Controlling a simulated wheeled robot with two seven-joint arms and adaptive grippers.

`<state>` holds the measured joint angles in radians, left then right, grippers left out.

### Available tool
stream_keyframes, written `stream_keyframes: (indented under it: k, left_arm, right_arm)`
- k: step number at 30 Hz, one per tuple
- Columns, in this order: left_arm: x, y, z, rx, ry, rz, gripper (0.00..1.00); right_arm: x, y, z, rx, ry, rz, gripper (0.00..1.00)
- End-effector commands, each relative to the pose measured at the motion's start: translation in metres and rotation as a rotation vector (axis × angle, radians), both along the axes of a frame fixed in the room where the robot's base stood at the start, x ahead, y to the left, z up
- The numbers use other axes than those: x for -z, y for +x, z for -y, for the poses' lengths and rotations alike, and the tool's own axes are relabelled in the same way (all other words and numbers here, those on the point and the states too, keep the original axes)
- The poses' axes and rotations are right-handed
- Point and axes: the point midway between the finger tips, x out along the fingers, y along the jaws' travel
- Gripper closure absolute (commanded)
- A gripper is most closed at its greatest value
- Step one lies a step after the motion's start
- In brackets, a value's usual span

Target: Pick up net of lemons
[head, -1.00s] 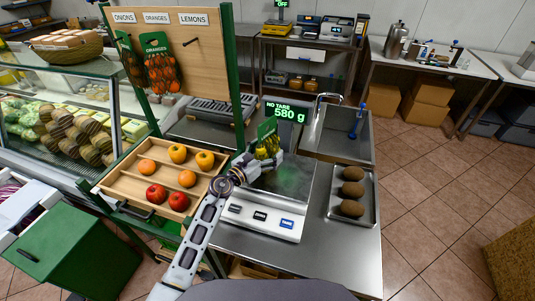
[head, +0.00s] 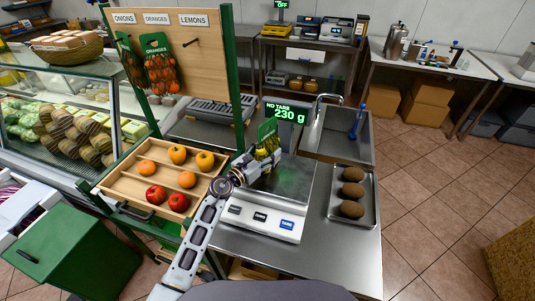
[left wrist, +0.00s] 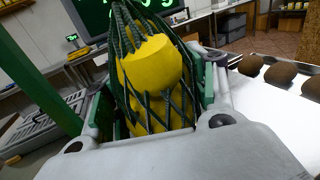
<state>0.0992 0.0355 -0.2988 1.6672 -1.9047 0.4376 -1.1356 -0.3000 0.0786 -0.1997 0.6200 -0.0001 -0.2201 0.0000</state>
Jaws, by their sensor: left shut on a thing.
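The net of lemons (head: 267,148) is a green mesh bag with yellow lemons and a green label at its top. It is upright over the scale's plate. In the left wrist view the net (left wrist: 150,70) fills the space between the fingers. My left gripper (head: 257,163) is shut on it, one finger on each side. Whether the net's bottom touches the plate is hidden by the gripper. The scale (head: 262,222) has a green-lit display (head: 286,114) reading 230 g. My right gripper is not in view.
A wooden tray (head: 131,184) with several fruits is left of the scale. A metal tray (head: 352,220) with brown round items is to the right. A pegboard (head: 215,60) with hanging nets and an empty LEMONS peg stands behind left. A sink lies behind.

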Motion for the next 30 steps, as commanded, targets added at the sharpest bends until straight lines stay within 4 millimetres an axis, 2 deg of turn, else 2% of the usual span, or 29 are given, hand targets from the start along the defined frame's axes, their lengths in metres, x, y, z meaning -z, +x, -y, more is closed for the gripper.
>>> stream_keyframes:
  k: [11,24,30]
  left_arm:
    - [-0.02,0.0,0.0,0.0,0.0,0.005,0.94]
    - [-0.078,0.001,0.0,0.0,-0.002,0.005,0.94]
    - [-0.097,0.001,0.0,0.0,-0.001,0.004,0.94]
  right_arm:
    - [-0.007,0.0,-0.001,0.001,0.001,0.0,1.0]
    - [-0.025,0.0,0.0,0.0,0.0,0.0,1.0]
    - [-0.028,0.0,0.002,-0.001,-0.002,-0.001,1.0]
